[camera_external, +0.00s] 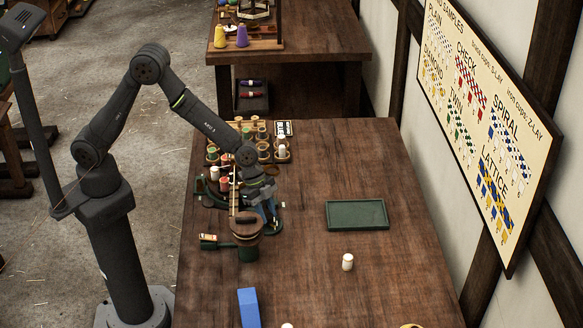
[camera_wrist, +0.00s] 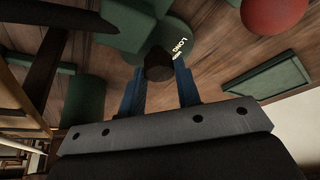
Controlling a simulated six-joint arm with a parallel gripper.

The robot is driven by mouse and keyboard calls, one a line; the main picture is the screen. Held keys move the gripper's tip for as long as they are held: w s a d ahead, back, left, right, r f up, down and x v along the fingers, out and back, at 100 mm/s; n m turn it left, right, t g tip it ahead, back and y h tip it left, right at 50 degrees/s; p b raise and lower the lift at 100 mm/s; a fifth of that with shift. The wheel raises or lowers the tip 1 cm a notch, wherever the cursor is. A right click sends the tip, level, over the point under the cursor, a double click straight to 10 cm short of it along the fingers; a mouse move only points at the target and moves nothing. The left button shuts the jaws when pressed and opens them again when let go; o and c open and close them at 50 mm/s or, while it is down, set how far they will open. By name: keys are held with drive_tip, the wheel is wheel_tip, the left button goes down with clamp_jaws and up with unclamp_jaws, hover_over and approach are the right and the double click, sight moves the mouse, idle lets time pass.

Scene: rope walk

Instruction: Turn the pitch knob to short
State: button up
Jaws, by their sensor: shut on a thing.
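The pitch knob (camera_wrist: 159,66) is a dark round knob on a green dial (camera_wrist: 200,42) in the wrist view. The white word LONG and part of another word show on the dial, to the right of the knob. My gripper (camera_wrist: 159,84) has its blue fingers on both sides of the knob, shut on it. In the external view my gripper (camera_external: 268,208) points down at the green machine on the table, and the knob is hidden there. I cannot tell which word the knob points to.
A brown round-topped piece (camera_external: 246,224) stands close in front of my gripper. Bobbins on a rack (camera_external: 262,150) stand behind it. A green tray (camera_external: 357,214), a white bobbin (camera_external: 348,262) and a blue block (camera_external: 249,308) lie on the table. The table's right side is mostly clear.

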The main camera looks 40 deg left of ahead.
drive_tip(key=shift+a, duration=0.1)
drive_tip(key=o, duration=1)
drive_tip(key=shift+c, duration=0.2)
drive_tip(key=v, duration=1.7)
drive_tip(key=shift+r, duration=0.2)
drive_tip(key=shift+f, duration=0.1)
drive_tip(key=x, duration=1.7)
drive_tip(key=shift+f, duration=0.15)
